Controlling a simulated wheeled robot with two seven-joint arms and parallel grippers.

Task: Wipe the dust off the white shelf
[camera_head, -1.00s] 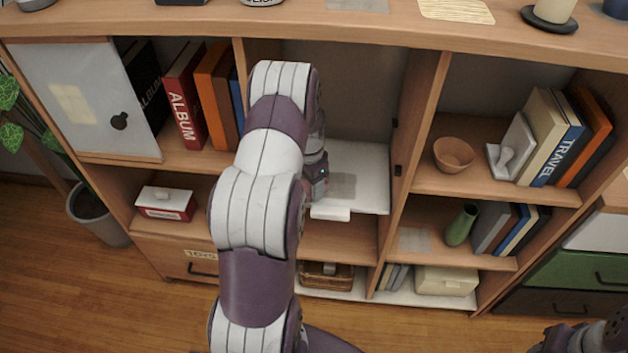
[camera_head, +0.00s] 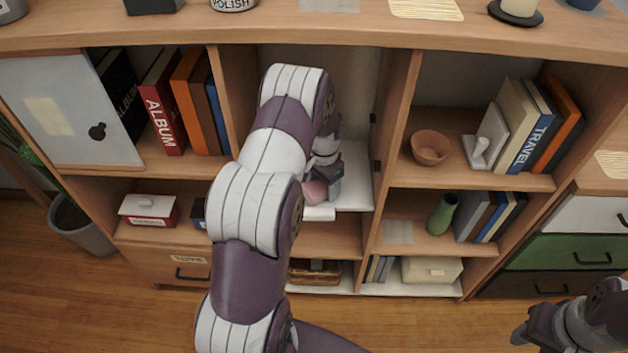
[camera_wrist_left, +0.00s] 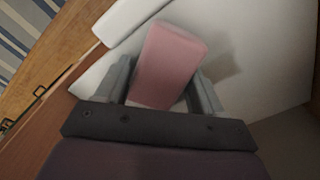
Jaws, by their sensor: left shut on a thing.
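The white shelf (camera_head: 352,188) is the pale board in the middle compartment of the wooden unit. It also fills much of the left wrist view (camera_wrist_left: 275,60). My left gripper (camera_head: 322,184) reaches into this compartment. It is shut on a pink block, like a sponge (camera_head: 315,192), which shows clearly between the fingers in the left wrist view (camera_wrist_left: 168,65). The block is at the shelf surface; I cannot tell whether it touches. A darker patch lies right of the block in the wrist view, dust or shadow. My right gripper (camera_head: 520,334) is at the lower right, away from the unit.
Upright dividers flank the compartment, with a hinge on the right one (camera_head: 395,140). Books (camera_head: 165,110) stand at left; a terracotta bowl (camera_head: 430,147) and more books (camera_head: 520,125) stand at right. A greyish square patch (camera_head: 398,232) lies on a lower right board.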

